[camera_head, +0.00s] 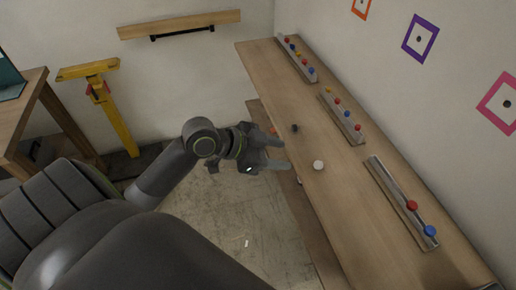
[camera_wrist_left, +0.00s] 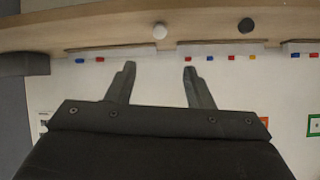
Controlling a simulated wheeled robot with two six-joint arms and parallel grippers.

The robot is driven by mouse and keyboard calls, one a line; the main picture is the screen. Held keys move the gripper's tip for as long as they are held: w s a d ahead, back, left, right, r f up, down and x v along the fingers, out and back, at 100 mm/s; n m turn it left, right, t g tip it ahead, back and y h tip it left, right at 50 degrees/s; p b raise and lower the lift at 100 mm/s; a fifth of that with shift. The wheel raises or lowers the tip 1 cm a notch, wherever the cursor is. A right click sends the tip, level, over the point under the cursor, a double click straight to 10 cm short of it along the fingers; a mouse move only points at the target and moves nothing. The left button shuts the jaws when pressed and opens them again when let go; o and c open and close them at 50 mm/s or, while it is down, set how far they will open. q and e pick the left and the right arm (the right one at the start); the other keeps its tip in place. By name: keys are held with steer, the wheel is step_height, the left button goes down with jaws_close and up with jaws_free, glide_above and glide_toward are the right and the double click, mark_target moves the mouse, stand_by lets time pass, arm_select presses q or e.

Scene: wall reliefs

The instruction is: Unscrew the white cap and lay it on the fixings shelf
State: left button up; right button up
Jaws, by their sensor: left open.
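The small round white cap (camera_head: 318,165) is on the long wooden surface along the right wall, near its left edge. It also shows in the left wrist view (camera_wrist_left: 160,31), beyond and roughly between my fingertips. My left gripper (camera_head: 282,153) is open and empty at that edge, left of the cap and apart from it. Its two fingers (camera_wrist_left: 159,68) are spread in the left wrist view. I cannot tell whether the cap sits on a thread. Which board is the fixings shelf is not marked. My right gripper is not in view.
A dark knob (camera_head: 295,128) stands a little behind the white cap. Metal rails with coloured knobs (camera_head: 342,117) line the wall side of the wooden surface (camera_head: 345,215). A lower board (camera_head: 262,115) runs beneath it. A yellow stand (camera_head: 118,115) and wooden table (camera_head: 30,110) are at left.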

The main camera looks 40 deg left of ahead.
arm_select(q)
steer(key=shift+v, duration=2.7)
